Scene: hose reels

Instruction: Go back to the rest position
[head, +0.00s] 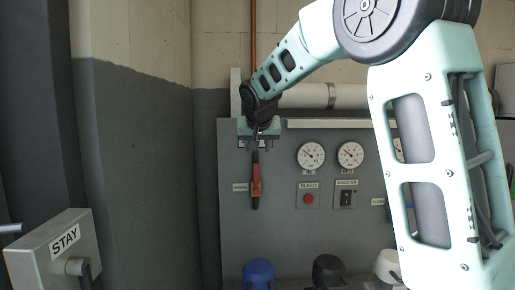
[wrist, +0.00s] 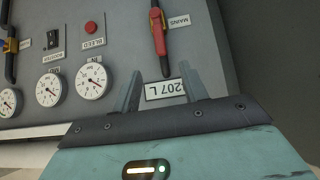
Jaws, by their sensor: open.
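My gripper (head: 257,147) is in front of the upper left of the grey panel (head: 230,240), just above a red-handled lever (head: 256,185). My arm reaches across from the upper right of the head view.
The panel also carries gauges (head: 311,156), a red "BLEED" button (head: 308,198) and a "BOOSTER" switch (head: 346,198). Blue (head: 258,272), black (head: 328,270) and white (head: 388,266) rounded objects stand below. A "STAY" box (head: 40,255) is at lower left. A pipe (head: 310,95) runs above the panel.

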